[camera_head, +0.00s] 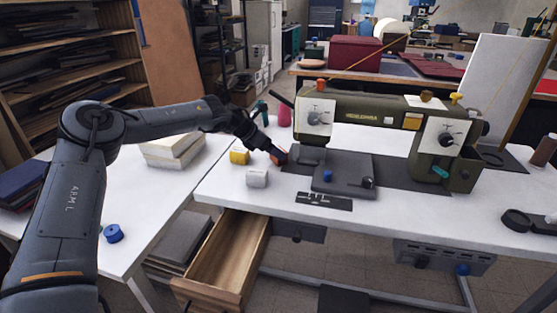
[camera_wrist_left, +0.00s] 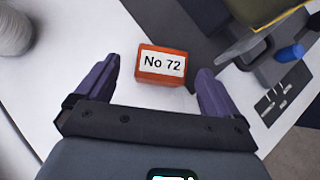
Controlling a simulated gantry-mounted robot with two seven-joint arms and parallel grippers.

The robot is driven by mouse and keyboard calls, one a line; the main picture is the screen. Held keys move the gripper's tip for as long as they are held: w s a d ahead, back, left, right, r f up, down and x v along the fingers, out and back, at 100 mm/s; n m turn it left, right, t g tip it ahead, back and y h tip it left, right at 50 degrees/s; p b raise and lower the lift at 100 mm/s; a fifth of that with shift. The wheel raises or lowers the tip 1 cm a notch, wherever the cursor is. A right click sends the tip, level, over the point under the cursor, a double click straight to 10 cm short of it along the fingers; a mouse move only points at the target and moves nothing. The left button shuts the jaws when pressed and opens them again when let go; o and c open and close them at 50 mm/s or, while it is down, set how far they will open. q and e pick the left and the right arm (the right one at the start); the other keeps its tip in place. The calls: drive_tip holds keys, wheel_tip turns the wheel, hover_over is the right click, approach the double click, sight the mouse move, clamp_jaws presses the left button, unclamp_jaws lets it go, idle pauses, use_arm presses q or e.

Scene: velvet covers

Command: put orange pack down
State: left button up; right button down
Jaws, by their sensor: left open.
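The orange pack (camera_wrist_left: 161,65) with a white "No 72" label lies on the white table (camera_wrist_left: 75,65). In the wrist view it sits between and slightly ahead of the two purple fingers of my left gripper (camera_wrist_left: 158,70). The fingers are spread, with a visible gap on each side of the pack. In the head view my left gripper (camera_head: 279,157) reaches down at the table's left part, and a bit of the orange pack (camera_head: 277,153) shows beside it, mostly hidden. My right gripper is in neither view.
An open wooden drawer (camera_head: 226,255) juts out below the table edge.

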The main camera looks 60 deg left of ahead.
use_arm(q)
drive_tip(key=b+x, duration=0.1)
drive_tip(key=x, duration=0.1)
drive_tip(key=shift+w+d+f, duration=0.1)
drive_tip(key=shift+f, duration=0.2)
drive_tip(key=shift+w+f+b, duration=0.3)
drive_tip(key=shift+w+b, duration=0.15)
drive_tip(key=shift+w, duration=0.05)
drive_tip(key=c, duration=1.1)
drive_tip(key=shift+c, duration=0.2)
drive_tip(key=shift+r, duration=0.2)
